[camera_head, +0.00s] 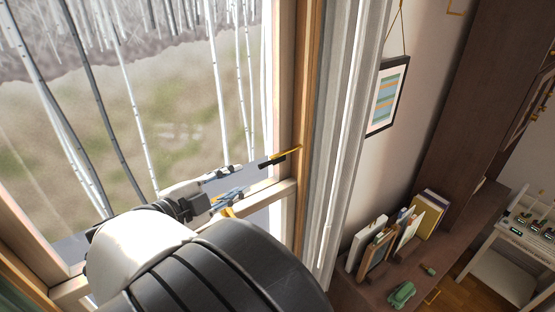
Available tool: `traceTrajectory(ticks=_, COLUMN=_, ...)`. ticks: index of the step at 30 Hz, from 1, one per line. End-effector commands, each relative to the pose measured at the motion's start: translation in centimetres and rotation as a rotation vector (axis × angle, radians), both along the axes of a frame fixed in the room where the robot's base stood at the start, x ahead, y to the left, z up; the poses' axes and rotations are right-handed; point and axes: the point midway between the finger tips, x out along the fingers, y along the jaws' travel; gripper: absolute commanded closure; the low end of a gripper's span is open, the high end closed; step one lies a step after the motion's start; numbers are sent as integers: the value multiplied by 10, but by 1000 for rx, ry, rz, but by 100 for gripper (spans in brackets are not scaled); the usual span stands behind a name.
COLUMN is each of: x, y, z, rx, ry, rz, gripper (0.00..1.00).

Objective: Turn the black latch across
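My gripper (257,175) reaches from the lower middle of the head camera view toward the wooden window frame (285,195). Its two fingers stand apart, one above the other, with a gap between them; I see nothing held there. A small black piece (278,159) with a yellow, brass-like strip (288,151) lies at the frame's upright, right at the upper finger's tip. It looks like the black latch, but I cannot tell whether the finger touches it. Another yellow piece (228,212) shows below the lower finger, partly hidden by my arm.
The window pane (150,110) shows birch trunks outside. A pale curtain (345,130) hangs just right of the frame. A framed picture (387,96) hangs on the wall. Below it a dark shelf top (385,293) carries books (430,213) and a green toy car (402,294).

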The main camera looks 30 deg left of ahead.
Motion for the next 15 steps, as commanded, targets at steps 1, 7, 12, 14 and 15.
traceTrajectory(ticks=1, x=13, y=-4, z=-4, rx=0, ry=-1, rz=-5, gripper=68)
traceTrajectory(ticks=7, x=55, y=-9, z=-14, rx=-1, ry=-1, rz=-4, gripper=68)
traceTrajectory(ticks=12, x=88, y=-14, z=-20, rx=-1, ry=-1, rz=-2, gripper=68)
traceTrajectory(ticks=14, x=98, y=-16, z=-22, rx=-2, ry=-1, rz=-2, gripper=68)
traceTrajectory(ticks=15, x=103, y=-16, z=-24, rx=-2, ry=-1, rz=-1, gripper=68)
